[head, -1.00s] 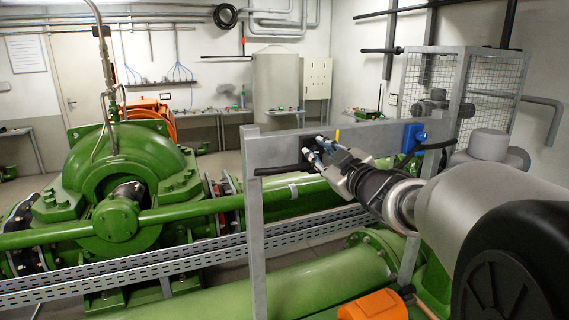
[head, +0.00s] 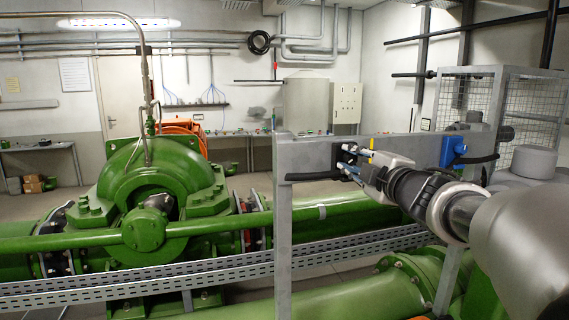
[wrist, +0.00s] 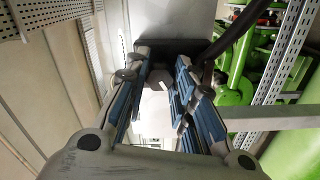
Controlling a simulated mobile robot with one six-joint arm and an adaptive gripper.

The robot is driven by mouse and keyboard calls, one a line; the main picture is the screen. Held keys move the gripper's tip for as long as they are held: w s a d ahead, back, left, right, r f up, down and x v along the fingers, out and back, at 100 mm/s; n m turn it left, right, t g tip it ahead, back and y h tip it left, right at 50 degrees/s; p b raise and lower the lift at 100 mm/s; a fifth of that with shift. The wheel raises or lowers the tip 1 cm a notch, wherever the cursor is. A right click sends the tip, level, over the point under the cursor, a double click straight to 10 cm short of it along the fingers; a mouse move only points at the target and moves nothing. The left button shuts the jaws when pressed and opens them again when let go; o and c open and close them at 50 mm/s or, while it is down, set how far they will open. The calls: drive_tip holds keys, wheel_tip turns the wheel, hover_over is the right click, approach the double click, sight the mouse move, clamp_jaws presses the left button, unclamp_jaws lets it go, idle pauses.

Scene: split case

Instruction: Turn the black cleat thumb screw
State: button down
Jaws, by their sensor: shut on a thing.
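The black cleat (head: 346,153) sits on the face of the grey beam, with a black cable running from its left side. My gripper (head: 352,164) reaches it from the right, and its fingers cover much of the cleat. In the wrist view, my gripper (wrist: 157,80) has its two blue-padded fingers either side of a small pale piece in front of the dark cleat (wrist: 155,52). The fingers are closed on the thumb screw, whose outline is mostly hidden between them.
The grey beam (head: 308,158) stands on posts. A blue cleat (head: 453,150) with a black cable is to the right, and a small yellow piece (head: 371,155) is beside my gripper. A perforated cable tray (head: 230,262) and green pipes run below. A wire cage (head: 535,97) stands behind.

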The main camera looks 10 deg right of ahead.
drive_tip(key=shift+r, duration=0.1)
idle(0.5)
drive_tip(key=c, duration=1.6)
unclamp_jaws()
